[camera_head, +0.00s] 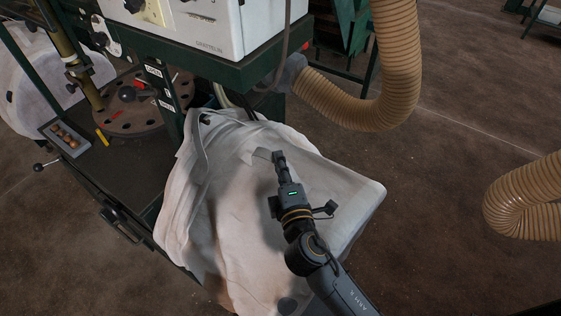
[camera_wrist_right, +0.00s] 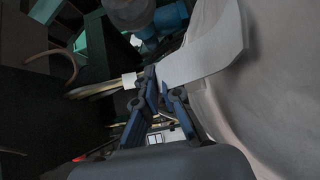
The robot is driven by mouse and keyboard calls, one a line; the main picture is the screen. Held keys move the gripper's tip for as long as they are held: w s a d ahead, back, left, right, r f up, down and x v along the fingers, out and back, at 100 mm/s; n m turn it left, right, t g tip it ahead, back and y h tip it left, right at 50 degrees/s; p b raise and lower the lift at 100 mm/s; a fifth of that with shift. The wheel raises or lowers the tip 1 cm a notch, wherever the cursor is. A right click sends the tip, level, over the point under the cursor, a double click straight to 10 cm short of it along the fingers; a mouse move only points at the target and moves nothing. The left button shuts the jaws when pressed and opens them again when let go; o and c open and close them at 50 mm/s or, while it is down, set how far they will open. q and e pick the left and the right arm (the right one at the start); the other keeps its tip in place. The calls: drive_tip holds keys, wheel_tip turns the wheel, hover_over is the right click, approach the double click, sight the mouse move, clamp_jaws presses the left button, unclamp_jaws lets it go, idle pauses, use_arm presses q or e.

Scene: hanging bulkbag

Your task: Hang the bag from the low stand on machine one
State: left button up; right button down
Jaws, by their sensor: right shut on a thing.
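The white fabric bag (camera_head: 225,200) hangs in loose folds at the right side of a green machine (camera_head: 235,75). Its upper edge is bunched near the machine's frame, and its flat side spreads to the right. My right gripper (camera_head: 279,158) is over the bag and shut on a pale strap of it. In the right wrist view the strap (camera_wrist_right: 205,55) runs from between the fingers (camera_wrist_right: 163,88) up to the right, beside the bag's large pale side (camera_wrist_right: 280,90). Which hook or stand holds the bag is hidden. My left gripper is not in view.
A second white bag (camera_head: 40,90) hangs at the far left. A dark machine table (camera_head: 110,180) with a round perforated plate (camera_head: 127,112) lies left of the bag. Ribbed tan hoses (camera_head: 395,70) stand at the right. The brown floor (camera_head: 440,230) is clear at lower right.

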drive_tip(key=shift+a+f+b, duration=0.1)
drive_tip(key=shift+f+b, duration=0.6)
drive_tip(key=shift+b, duration=0.05)
idle(0.6)
idle(0.3)
drive_tip(key=c, duration=1.4)
unclamp_jaws()
drive_tip(key=shift+w, duration=0.1)
drive_tip(key=shift+f, duration=0.35)
drive_tip(key=v, duration=1.2)
drive_tip(key=shift+a+r, duration=0.1)
drive_tip(key=shift+r, duration=0.15)
